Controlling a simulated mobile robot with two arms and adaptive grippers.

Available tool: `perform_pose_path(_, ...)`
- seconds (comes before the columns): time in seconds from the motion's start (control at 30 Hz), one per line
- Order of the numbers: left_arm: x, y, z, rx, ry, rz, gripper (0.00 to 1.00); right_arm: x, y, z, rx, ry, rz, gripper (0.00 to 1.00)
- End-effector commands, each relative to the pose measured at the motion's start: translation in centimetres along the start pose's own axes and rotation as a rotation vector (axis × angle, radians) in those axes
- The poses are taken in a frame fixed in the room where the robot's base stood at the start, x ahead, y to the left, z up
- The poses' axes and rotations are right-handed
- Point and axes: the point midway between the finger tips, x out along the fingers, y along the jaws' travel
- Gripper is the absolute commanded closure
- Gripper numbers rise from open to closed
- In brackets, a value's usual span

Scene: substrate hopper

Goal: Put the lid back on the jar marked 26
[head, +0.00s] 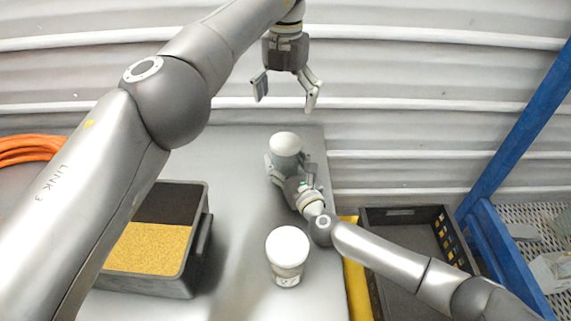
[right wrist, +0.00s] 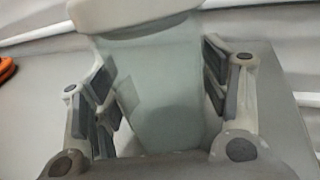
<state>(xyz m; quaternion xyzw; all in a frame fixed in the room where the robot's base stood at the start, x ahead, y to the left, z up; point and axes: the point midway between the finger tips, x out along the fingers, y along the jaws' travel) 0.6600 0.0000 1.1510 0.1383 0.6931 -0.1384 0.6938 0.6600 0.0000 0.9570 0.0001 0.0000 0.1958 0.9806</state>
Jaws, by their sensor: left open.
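A pale grey-green jar with a white top (head: 285,152) stands at the back of the table; it fills the middle of the right wrist view (right wrist: 160,85). No number is readable on it. My right gripper (head: 288,175) has its fingers on both sides of this jar, pads against its body. A second jar with a white lid (head: 288,246) and a label too small to read stands nearer the front. My left gripper (head: 286,98) is open and empty in the air, above and behind the back jar. No loose lid shows.
A dark bin of yellow grain (head: 148,248) stands at the left, partly behind my left arm. An orange hose (head: 30,148) lies at the far left. A black crate (head: 408,215) and a blue frame (head: 515,140) are at the right. Bare table (head: 235,215) lies between bin and jars.

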Motion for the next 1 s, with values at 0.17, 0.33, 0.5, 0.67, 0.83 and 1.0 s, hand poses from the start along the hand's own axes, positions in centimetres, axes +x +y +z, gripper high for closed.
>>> perform_pose_path(0.17, 0.0, 0.0, 0.0, 0.000, 0.000, 0.000, 0.07, 0.0, 0.0, 0.0, 0.000, 0.000, 0.000, 0.14)
perform_pose_path(0.33, 0.0, 0.0, 0.0, 0.000, 0.000, 0.000, 0.07, 0.0, 0.0, 0.0, 0.000, 0.000, 0.000, 0.14)
perform_pose_path(0.5, 0.0, 0.0, 0.0, 0.000, 0.000, 0.000, 0.07, -0.3, 0.0, -0.1, 0.001, 0.001, 0.000, 0.14)
perform_pose_path(0.67, 0.0, 0.0, 0.0, 0.000, 0.000, 0.000, 0.07, -1.9, -0.1, -0.1, 0.000, 0.001, 0.000, 0.14)
perform_pose_path(0.83, 0.0, 0.0, 0.0, 0.000, 0.000, 0.000, 0.07, -4.8, -0.1, -0.2, 0.000, 0.002, 0.000, 0.14)
perform_pose_path(1.0, 0.0, 0.0, 0.0, 0.000, 0.000, 0.000, 0.07, -7.9, -0.1, -0.1, 0.000, 0.002, 0.000, 0.14)
